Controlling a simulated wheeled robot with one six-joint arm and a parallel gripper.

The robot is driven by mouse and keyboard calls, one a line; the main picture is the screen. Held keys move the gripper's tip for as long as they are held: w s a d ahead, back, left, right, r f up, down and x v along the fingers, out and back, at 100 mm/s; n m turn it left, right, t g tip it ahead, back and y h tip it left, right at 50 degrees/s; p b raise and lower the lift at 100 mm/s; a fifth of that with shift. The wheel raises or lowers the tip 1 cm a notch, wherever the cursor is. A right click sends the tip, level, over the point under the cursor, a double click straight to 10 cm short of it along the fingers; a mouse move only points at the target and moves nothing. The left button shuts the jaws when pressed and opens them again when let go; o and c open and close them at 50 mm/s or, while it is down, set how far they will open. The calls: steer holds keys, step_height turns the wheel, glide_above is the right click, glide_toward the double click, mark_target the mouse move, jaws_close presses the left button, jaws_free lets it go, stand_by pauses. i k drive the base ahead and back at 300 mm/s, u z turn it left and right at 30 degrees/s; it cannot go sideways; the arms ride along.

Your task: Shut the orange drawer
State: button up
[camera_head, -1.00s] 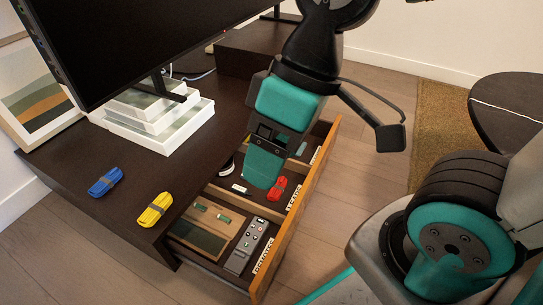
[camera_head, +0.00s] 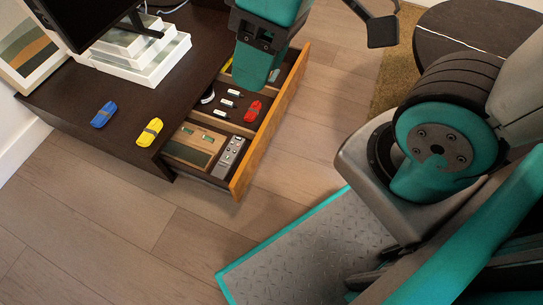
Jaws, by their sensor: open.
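The orange-fronted drawer (camera_head: 272,120) stands pulled out of the dark brown cabinet (camera_head: 75,88). My gripper (camera_head: 255,75) hangs over the far part of the drawer, teal pad downward. It covers some of the drawer's inside. It is open and holds nothing that I can see. I cannot tell whether it touches the drawer.
A dark round table (camera_head: 480,27) stands at upper right. The wooden floor (camera_head: 120,220) in front is clear.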

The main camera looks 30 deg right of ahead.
mark_target(275, 97)
steer(key=k, duration=0.6)
steer(key=u, duration=1.3)
steer(key=i, duration=0.85)
steer(key=z, duration=1.45)
